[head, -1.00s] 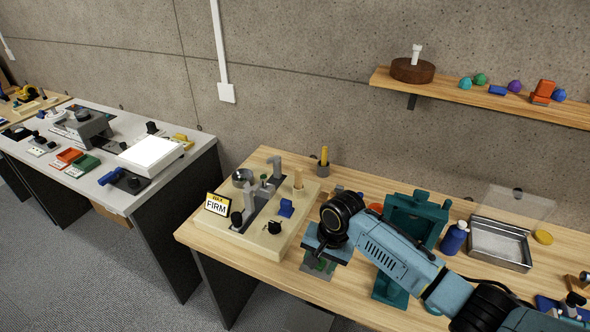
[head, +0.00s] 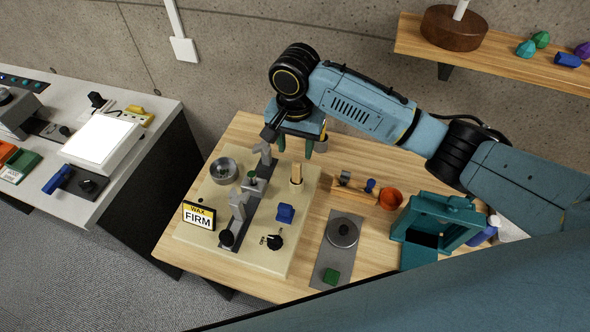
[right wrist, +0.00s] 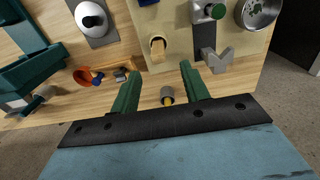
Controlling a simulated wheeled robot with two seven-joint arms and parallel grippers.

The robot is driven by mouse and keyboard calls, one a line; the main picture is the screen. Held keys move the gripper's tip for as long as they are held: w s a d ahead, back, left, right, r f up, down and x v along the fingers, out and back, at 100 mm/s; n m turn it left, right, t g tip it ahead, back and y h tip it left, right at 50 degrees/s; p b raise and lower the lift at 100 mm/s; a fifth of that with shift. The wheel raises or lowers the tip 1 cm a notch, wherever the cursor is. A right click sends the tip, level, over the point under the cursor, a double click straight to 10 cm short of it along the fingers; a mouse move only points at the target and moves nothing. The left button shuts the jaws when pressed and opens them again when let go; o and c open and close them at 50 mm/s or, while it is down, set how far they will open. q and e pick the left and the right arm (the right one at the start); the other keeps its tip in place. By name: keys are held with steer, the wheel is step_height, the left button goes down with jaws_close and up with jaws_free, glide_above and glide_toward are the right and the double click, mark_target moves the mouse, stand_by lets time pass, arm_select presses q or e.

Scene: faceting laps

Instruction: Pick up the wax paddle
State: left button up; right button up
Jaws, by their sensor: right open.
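A flat light-wood stick (head: 297,173), which looks like the wax paddle, stands upright in a round tan holder on the cream wax station (head: 205,243). In the right wrist view the stick (right wrist: 157,45) shows nearly end-on, beyond the fingertips. My right gripper (head: 295,147) hangs at the back edge of the station, behind the stick. Its two green fingers are apart with nothing held between them; they also show in the right wrist view (right wrist: 161,72). A grey cup with a yellow item (right wrist: 167,97) shows between the fingers, apart from them. My left gripper is out of view.
The station carries a metal bowl (head: 223,171), grey upright brackets, a blue knob (head: 286,213) and a "WAX FIRM" sign (head: 199,216). To its right are a grey plate (head: 325,262), an orange bowl (head: 390,199) and a teal frame (head: 433,222). A shelf (head: 480,68) is at upper right.

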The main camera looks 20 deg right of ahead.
mark_target(297, 164)
step_height(297, 164, down, 3)
steer(key=shift+r, duration=0.1)
step_height(297, 164, down, 2)
steer(key=shift+d+f, duration=0.1)
step_height(297, 164, down, 3)
steer(key=shift+d+f, duration=0.1)
steer(key=shift+f, duration=0.35)
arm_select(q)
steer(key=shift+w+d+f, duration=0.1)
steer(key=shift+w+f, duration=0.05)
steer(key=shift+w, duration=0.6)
arm_select(e)
jaws_close()
